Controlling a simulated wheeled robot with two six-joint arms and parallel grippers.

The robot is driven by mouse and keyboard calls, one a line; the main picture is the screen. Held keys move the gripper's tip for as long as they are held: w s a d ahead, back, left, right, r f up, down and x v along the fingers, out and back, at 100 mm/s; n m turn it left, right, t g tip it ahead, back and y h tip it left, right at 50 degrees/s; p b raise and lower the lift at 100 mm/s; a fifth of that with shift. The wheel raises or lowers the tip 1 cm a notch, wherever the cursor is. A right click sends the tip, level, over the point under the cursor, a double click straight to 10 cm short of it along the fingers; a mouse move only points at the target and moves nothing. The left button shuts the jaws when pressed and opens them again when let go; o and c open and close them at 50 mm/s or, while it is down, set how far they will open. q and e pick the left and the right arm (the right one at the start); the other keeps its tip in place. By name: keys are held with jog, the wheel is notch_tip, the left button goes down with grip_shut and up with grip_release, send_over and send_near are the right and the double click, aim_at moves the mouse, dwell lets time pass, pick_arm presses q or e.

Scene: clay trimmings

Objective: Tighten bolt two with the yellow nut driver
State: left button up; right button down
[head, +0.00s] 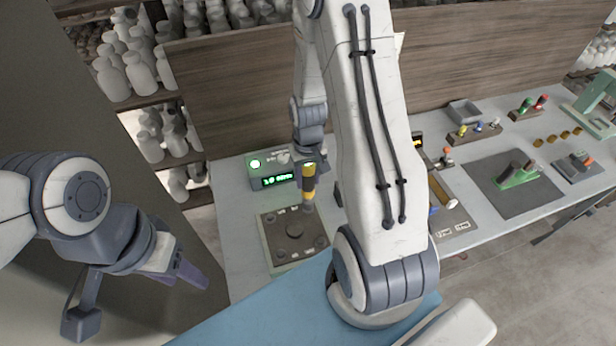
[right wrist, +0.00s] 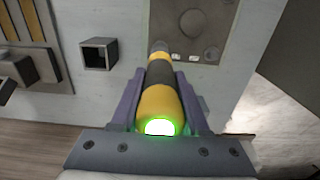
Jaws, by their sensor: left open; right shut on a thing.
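The yellow nut driver (head: 308,187) has a dark middle band and stands roughly upright at the far right corner of the bolt plate (head: 268,262). My right gripper (head: 309,170) is shut on it. In the right wrist view the driver (right wrist: 158,103) lies between the fingers of the gripper (right wrist: 160,100), its near end glowing green. Its tip is over the plate (right wrist: 219,20) near the edge; whether it sits on a bolt I cannot tell. A large round dark boss (head: 295,229) is mid-plate. My left gripper (head: 190,272) is open and empty, left of the table.
A box with a green-lit display (head: 278,180) stands just behind the plate. In the right wrist view an open square holder (right wrist: 98,53) is left of the driver. My right arm covers the table's middle. Bottle shelves (head: 165,100) stand at left.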

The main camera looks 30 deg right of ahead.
jog(key=shift+f+b, duration=0.55)
jog(key=shift+f, duration=0.5)
dwell(1.8)
jog(key=shift+s+a+f, duration=0.1)
jog(key=shift+s, duration=0.1)
dwell(2.1)
